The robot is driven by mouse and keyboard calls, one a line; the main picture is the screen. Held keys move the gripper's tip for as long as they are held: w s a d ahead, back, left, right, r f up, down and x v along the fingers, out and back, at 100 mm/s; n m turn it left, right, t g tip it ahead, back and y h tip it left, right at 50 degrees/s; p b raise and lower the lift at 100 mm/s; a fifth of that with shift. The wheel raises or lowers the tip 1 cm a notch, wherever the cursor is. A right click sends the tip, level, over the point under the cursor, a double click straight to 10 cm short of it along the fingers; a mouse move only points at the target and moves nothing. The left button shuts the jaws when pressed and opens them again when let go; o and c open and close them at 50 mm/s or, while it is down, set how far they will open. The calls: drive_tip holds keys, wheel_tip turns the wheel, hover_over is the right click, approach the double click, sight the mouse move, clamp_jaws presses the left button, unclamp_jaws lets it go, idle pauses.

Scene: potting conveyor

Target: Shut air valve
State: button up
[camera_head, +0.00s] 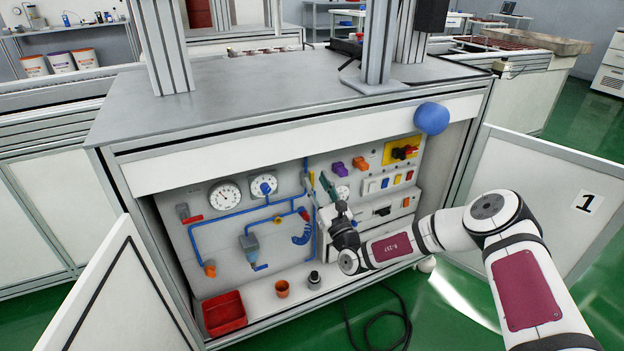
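A panel (225,245) with blue air pipes sits inside the open cabinet. A valve with a red handle (191,219) is at the panel's left, its handle about level, at the end of a blue pipe. A small orange-red fitting (303,213) sits on the pipes near the middle, and an orange knob (209,268) is lower left. I cannot tell for certain which is the air valve. My gripper (321,187) reaches in front of the panel's middle, right of the orange-red fitting and well right of the red handle. Its fingers are small against the panel, and their opening is unclear.
A red bin (224,314), an orange cup (282,288) and a dark-topped part (314,280) stand on the lower shelf. Open doors flank the cabinet, left (120,300) and right (540,180). A cable (385,315) lies on the floor.

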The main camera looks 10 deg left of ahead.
sight(313, 175)
drive_tip(key=shift+b+x, duration=0.6)
drive_tip(key=shift+x, duration=1.45)
drive_tip(key=shift+c, duration=0.4)
clamp_jaws()
